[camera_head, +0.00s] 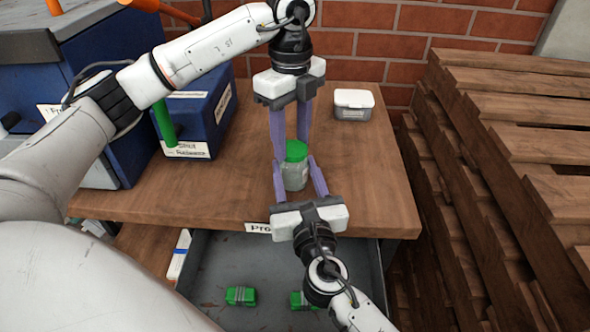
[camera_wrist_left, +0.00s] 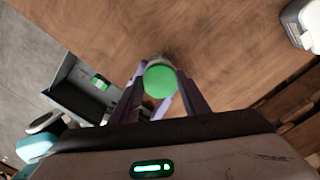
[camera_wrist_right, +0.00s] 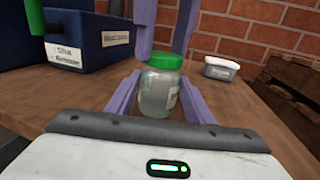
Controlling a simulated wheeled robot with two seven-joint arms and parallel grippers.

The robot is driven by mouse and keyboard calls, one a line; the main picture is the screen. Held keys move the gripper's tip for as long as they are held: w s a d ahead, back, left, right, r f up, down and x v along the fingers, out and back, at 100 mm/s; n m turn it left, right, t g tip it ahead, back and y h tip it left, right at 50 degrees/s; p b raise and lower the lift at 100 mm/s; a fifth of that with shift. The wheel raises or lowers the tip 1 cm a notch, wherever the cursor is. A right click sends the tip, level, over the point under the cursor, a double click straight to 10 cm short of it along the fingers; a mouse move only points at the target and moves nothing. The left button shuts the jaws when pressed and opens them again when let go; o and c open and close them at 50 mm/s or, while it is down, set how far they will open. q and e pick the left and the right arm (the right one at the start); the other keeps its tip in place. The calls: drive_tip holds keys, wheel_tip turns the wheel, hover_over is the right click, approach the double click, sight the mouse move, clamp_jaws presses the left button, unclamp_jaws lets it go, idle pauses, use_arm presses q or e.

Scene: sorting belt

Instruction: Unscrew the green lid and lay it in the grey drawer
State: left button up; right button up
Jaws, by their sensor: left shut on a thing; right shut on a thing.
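A clear jar (camera_head: 294,178) with a green lid (camera_head: 296,150) stands upright on the wooden table; the lid sits on the jar's mouth. My left gripper (camera_head: 290,158) reaches down from above and is shut on the green lid, which shows from above in the left wrist view (camera_wrist_left: 159,81). My right gripper (camera_head: 301,173) comes from the front and is shut on the jar's body, also seen in the right wrist view (camera_wrist_right: 158,95). The grey drawer (camera_head: 215,262) is open below the table's front edge, with two green bundles (camera_head: 241,296) inside.
A small white-lidded box (camera_head: 353,104) stands at the table's back right. Blue labelled bins (camera_head: 205,112) fill the left side. A stack of wooden pallets (camera_head: 480,160) stands to the right, with a brick wall (camera_head: 420,30) behind. The drawer floor between the bundles is bare.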

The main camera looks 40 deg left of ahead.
use_arm(q)
drive_tip(key=shift+w, duration=0.1)
drive_tip(key=n, duration=0.5)
drive_tip(key=shift+n, duration=0.4)
drive_tip(key=shift+w, duration=0.1)
drive_tip(key=n, duration=0.4)
drive_tip(key=shift+a+r+n, duration=0.1)
drive_tip(key=shift+n, duration=0.2)
drive_tip(key=o, duration=1.1)
drive_tip(key=shift+o, duration=1.4)
